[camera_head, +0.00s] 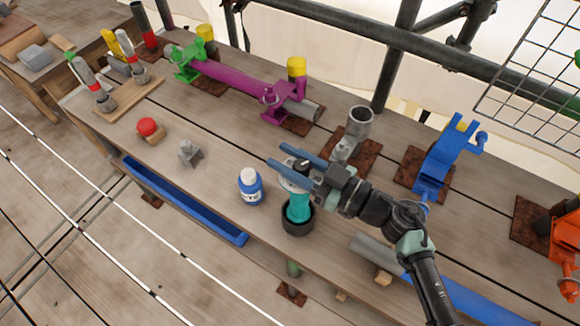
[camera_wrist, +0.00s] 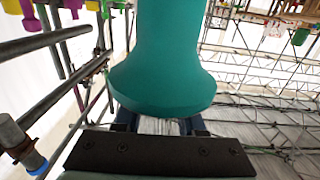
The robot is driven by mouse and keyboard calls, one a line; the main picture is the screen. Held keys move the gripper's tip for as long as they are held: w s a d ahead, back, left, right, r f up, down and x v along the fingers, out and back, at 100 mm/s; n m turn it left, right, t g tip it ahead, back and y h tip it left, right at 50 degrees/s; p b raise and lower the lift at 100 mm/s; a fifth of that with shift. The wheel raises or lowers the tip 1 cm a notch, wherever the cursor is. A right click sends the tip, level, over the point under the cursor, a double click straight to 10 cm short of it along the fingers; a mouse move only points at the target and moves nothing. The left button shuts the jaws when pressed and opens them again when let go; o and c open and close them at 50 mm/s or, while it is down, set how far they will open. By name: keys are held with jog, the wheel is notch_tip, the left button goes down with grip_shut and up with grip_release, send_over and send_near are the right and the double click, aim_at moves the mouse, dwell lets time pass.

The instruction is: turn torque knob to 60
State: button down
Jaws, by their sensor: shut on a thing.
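A teal torque tool (camera_head: 298,208) stands in a black round holder (camera_head: 297,226) near the front edge of the bench. A pale collar (camera_head: 291,185) and a small black knob (camera_head: 301,165) are at its top. My gripper (camera_head: 279,156) reaches in from the right, its two blue fingers around the top of the tool and shut on the knob. The finger tips extend past the knob to the left. The flared teal body (camera_wrist: 162,75) fills the middle of the wrist view, in front of the fingers. No scale reading is legible.
A grey cup-topped post (camera_head: 358,125) and a blue clamp (camera_head: 440,165) stand behind and right. A red button (camera_head: 147,127) and grey block (camera_head: 190,153) are left. A grey pipe (camera_head: 375,252) lies at the right front.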

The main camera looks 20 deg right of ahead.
aim_at(286, 181)
jog(key=n+g+y+b, duration=0.2)
jog(key=g+b, duration=0.1)
jog(key=f+n+g+y+b, duration=0.1)
jog(key=y+b, duration=0.1)
jog(key=shift+s+a+n, duration=0.3)
jog(key=shift+a+n, duration=0.05)
jog(key=shift+n, duration=0.05)
jog(key=n+g+b, duration=0.1)
jog(key=g+y+b, duration=0.1)
jog(key=shift+s+a+r+n+g+y, duration=0.1)
jog(key=shift+s+n+g+y, duration=0.05)
jog(key=shift+n+g+y, duration=0.2)
jog(key=n+g+b, duration=0.1)
jog(key=g, duration=0.1)
jog(key=s+n+g+y+b, duration=0.1)
jog(key=n+g+b, duration=0.1)
jog(key=g, duration=0.1)
jog(key=shift+a+r+n+y, duration=0.15)
jog(key=shift+a+n+y, duration=0.05)
jog(key=shift+n+y, duration=0.05)
jog(key=n+g+b, duration=0.1)
jog(key=g+b, duration=0.1)
jog(key=n+g+b, duration=0.1)
jog(key=n+g, duration=0.1)
jog(key=shift+s+g+b, duration=0.35)
jog(key=shift+s+b, duration=0.05)
jog(key=shift+s+r, duration=0.1)
jog(key=c, duration=0.5)
grip_release()
jog(key=shift+r, duration=0.1)
